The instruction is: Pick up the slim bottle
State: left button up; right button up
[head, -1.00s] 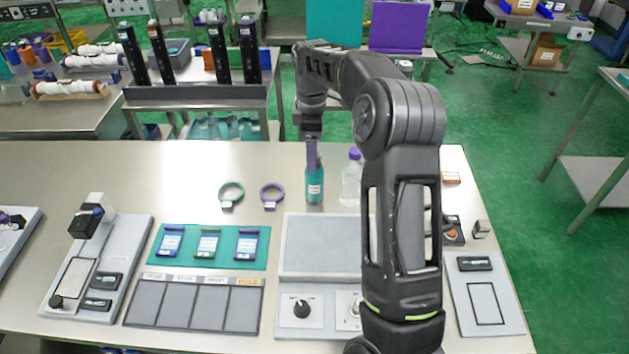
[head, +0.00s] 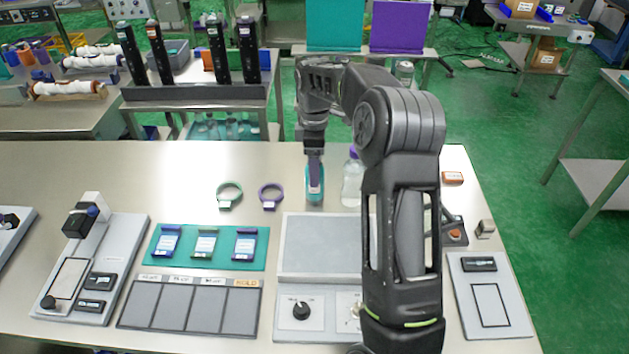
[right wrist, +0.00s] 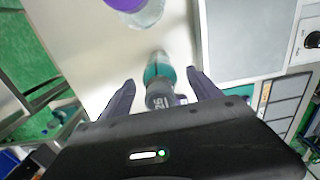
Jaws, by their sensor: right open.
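A slim teal bottle (head: 314,192) with a white label stands upright on the table, its upper part hidden behind my gripper in the head view. My right gripper (head: 315,172) points down over it. In the right wrist view the teal bottle (right wrist: 158,68) with its dark cap lies between the two spread fingers of the right gripper (right wrist: 161,78), with a gap on each side. The fingers are open and I see no contact. My left gripper is in neither view.
A clear bottle with a purple cap (head: 352,180) stands close to the right of the teal bottle. A grey fixture (head: 322,245) is in front. The table behind is clear.

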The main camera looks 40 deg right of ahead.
jog(key=shift+c, duration=0.5)
grip_shut()
dwell(0.3)
